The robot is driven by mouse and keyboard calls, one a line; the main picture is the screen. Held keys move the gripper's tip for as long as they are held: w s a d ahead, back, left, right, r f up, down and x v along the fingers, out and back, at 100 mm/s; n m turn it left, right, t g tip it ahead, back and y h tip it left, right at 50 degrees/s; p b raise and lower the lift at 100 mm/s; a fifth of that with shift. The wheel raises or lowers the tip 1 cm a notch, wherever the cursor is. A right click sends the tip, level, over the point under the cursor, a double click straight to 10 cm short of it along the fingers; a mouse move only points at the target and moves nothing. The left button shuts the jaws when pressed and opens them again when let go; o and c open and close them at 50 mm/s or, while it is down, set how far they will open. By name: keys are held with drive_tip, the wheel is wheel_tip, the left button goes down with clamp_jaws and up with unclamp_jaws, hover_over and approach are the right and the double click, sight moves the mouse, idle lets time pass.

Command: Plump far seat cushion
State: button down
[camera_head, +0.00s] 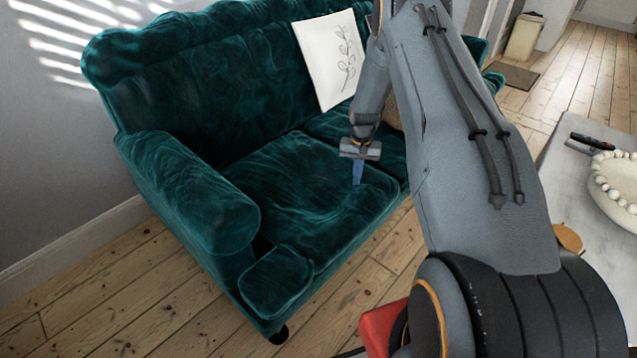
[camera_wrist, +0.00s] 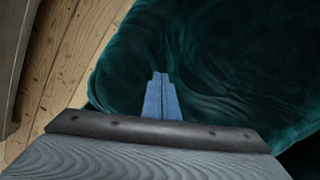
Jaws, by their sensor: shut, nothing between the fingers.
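The green velvet sofa has two seat cushions in the head view. The nearer seat cushion (camera_head: 285,195) is wide and creased. The far seat cushion (camera_head: 330,123) lies beyond it, largely hidden behind my arm. My gripper (camera_head: 358,180) points down with its blue fingers shut and empty, over the right part of the nearer cushion by its front edge. In the wrist view my shut gripper (camera_wrist: 160,76) shows against a wrinkled green cushion (camera_wrist: 225,60). I cannot tell whether the fingertips touch the fabric.
A white pillow with a leaf drawing (camera_head: 328,58) leans on the backrest, near my arm. A rolled sofa armrest (camera_head: 190,190) stands at the near end. A pale table (camera_head: 590,210) with a beaded bowl (camera_head: 618,185) is on the right. Floorboards (camera_head: 130,285) in front are clear.

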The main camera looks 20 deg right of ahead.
wheel_tip(320, 180, up, 2)
drive_tip(key=shift+r+p, duration=0.2)
drive_tip(key=shift+p, duration=0.25)
drive_tip(key=shift+a, duration=0.1)
drive_tip(key=s+a+p, duration=0.2)
drive_tip(key=a, duration=0.2)
drive_tip(key=s+a+p, duration=0.2)
drive_tip(key=s+a, duration=0.1)
drive_tip(key=a, duration=0.1)
drive_tip(key=s+a+p, duration=0.2)
drive_tip(key=a+p, duration=0.1)
drive_tip(key=a, duration=0.2)
drive_tip(key=shift+s, duration=0.4)
drive_tip(key=shift+s+a, duration=0.15)
drive_tip(key=shift+a, duration=0.05)
drive_tip(key=shift+f, duration=0.1)
